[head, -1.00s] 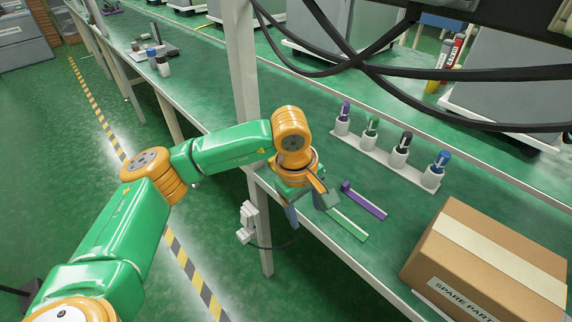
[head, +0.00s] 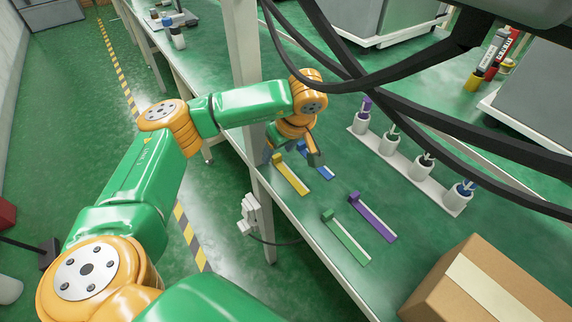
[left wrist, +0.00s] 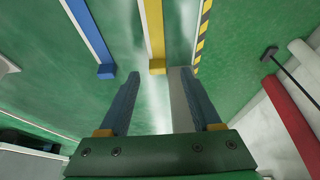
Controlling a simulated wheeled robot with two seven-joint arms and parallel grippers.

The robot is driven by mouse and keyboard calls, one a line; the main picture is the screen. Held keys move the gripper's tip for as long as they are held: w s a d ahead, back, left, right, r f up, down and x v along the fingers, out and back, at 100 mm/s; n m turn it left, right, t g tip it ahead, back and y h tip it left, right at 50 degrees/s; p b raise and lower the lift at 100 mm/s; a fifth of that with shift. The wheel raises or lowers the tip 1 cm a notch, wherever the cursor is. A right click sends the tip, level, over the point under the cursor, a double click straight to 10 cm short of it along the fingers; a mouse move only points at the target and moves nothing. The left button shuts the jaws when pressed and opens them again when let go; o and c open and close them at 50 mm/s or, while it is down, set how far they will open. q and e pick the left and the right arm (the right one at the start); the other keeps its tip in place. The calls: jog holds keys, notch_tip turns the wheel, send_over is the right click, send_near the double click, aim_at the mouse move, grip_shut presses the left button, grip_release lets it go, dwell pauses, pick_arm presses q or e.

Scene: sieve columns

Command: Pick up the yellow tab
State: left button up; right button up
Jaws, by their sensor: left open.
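The yellow tab (head: 293,180) is a flat strip with a small raised block at one end. It lies on the green bench near the front edge. My left gripper (head: 293,153) is open above the bench at its block end and holds nothing. In the left wrist view the yellow tab (left wrist: 154,38) points up the picture, its block just beyond and between the open fingertips, closer to the right one. I cannot tell the height gap. My right gripper is not in view.
A blue tab (head: 322,173) lies close beside the yellow one, partly behind my gripper. Purple (head: 373,219) and green (head: 349,240) tabs lie to the right. A white rack (head: 408,167) of bottles, a cardboard box (head: 470,285), a bench post (head: 243,60) and black cables stand around.

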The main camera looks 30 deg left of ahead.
pick_arm(q)
jog(key=x, duration=0.2)
jog(key=shift+w+f, duration=0.25)
jog(key=shift+s, duration=0.1)
grip_shut()
jog(key=shift+r, duration=0.15)
